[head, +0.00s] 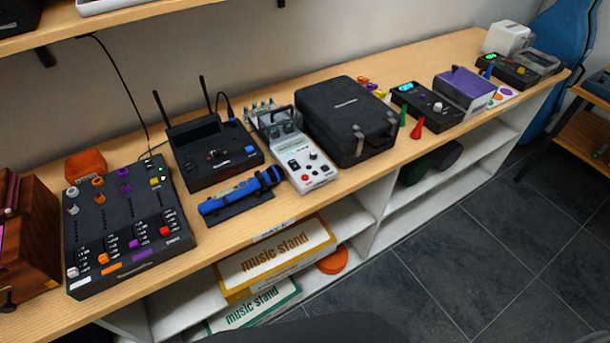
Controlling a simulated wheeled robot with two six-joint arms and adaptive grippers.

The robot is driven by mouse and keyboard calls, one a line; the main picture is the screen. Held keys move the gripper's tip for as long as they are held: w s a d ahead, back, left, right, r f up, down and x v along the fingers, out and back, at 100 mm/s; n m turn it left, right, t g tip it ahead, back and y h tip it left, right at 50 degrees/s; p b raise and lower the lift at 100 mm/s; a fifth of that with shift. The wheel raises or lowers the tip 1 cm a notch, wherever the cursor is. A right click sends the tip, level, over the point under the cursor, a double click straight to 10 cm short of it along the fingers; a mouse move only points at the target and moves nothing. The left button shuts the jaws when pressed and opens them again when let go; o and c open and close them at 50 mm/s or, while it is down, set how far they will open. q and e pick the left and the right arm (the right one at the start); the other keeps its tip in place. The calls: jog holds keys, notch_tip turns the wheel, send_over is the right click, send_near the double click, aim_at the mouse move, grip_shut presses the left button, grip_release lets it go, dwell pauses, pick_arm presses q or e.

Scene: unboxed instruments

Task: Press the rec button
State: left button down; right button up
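No label reading "rec" is legible, so I cannot tell which control is the rec button. A pale handheld device (303,163) lies on the wooden shelf top near the middle, with dark knobs and a small red button (305,177) near its front end. A black mixer-like box (121,225) at the left has coloured knobs, sliders and a red control (165,231) near its front right. A black unit with two antennas (213,154) stands between them, with small coloured controls on its face. Neither of my grippers is in view.
A blue cylindrical instrument (236,193) lies before the antenna unit. A closed black case (346,118) stands right of the pale device. More small devices (428,103) sit farther right. The wooden shelf top (222,229) has bare strips along its front edge.

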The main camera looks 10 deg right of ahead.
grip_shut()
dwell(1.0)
